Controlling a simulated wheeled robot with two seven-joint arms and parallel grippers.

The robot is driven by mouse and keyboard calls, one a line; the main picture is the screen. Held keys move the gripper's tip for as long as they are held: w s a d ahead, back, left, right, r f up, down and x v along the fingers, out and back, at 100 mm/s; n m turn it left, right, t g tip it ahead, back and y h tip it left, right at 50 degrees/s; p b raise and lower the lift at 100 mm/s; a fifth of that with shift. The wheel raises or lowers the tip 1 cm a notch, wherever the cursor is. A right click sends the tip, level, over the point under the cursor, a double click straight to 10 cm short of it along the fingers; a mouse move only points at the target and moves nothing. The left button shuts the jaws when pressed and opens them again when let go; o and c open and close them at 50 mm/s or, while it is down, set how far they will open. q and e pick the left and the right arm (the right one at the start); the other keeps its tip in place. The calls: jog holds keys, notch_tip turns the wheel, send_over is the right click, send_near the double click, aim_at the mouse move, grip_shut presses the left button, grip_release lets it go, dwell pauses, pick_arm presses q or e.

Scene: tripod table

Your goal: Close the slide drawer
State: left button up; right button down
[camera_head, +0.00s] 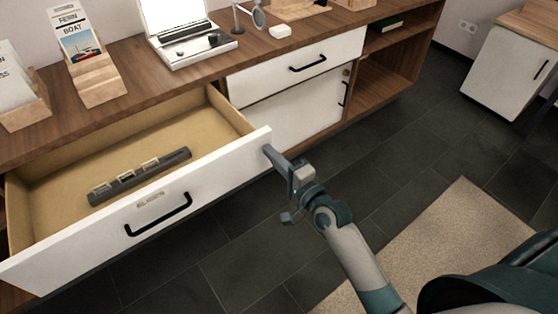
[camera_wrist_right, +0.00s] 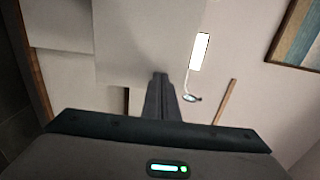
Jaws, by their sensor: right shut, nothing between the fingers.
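The slide drawer (camera_head: 95,242) is pulled well out of the counter at the left in the head view. It has a white front with a black bar handle (camera_head: 158,215) and a light wooden inside. A dark grey bar-shaped organiser (camera_head: 140,176) lies in it. My right gripper (camera_head: 268,151) is shut and empty, its tip at the right end of the drawer front; whether it touches I cannot tell. In the right wrist view the shut fingers (camera_wrist_right: 161,98) point at a pale surface. My left gripper is not in view.
The wooden counter (camera_head: 140,62) carries brochure holders (camera_head: 97,82), a white laptop-like device (camera_head: 190,45) and a lamp. A second white drawer (camera_head: 300,65) to the right is shut. Dark floor tiles and a beige rug (camera_head: 440,240) lie in front.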

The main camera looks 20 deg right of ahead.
aim_at(241, 122)
jog(key=shift+w, duration=0.25)
